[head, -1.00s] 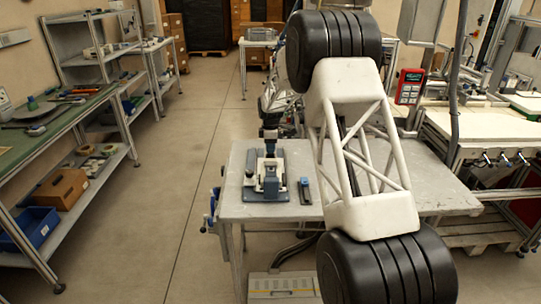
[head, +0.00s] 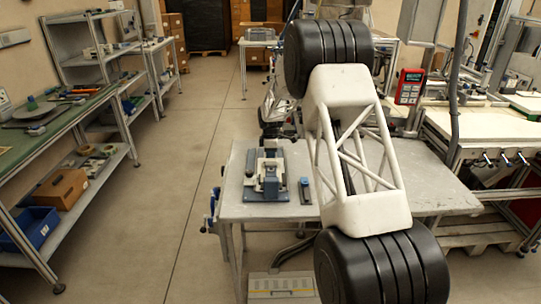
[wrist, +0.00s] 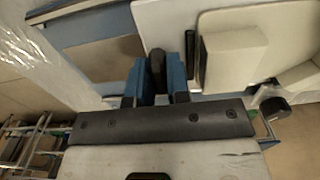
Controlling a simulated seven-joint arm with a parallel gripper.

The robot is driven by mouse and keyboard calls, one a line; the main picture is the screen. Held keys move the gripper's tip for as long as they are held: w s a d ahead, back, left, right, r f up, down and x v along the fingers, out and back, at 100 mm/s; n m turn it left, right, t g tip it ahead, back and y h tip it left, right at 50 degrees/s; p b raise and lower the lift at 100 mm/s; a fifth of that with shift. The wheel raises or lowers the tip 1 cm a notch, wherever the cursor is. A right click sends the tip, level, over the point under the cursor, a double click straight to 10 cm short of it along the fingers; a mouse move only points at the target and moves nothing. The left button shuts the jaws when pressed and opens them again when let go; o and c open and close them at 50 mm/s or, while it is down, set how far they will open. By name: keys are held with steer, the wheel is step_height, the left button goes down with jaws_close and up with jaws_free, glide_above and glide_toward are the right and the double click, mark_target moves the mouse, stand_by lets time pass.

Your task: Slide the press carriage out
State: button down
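The press (head: 268,176) stands on the grey table, left of my arm, with a pale body on a blue-grey base. My gripper (wrist: 158,72) is at the press in the wrist view, its two blue fingers close together. A dark rounded handle (wrist: 157,66) stands between the fingers and fills the narrow gap, so they look shut on it. In the head view the fingers are too small to make out. The pale press body (wrist: 236,52) lies right of the fingers in the wrist view. Which part is the carriage is not clear.
A small blue and dark device (head: 305,189) lies on the table (head: 236,207) just right of the press. A green-topped workbench (head: 40,130) with shelves stands at the left. The floor between is clear. A dark knob (wrist: 275,106) shows right of my gripper in the wrist view.

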steer(key=shift+w+r, duration=0.1)
steer(key=shift+w, duration=3.65)
steer(key=c, duration=1.4)
jaws_free()
steer(key=shift+o, duration=0.2)
step_height(320, 180, up, 8)
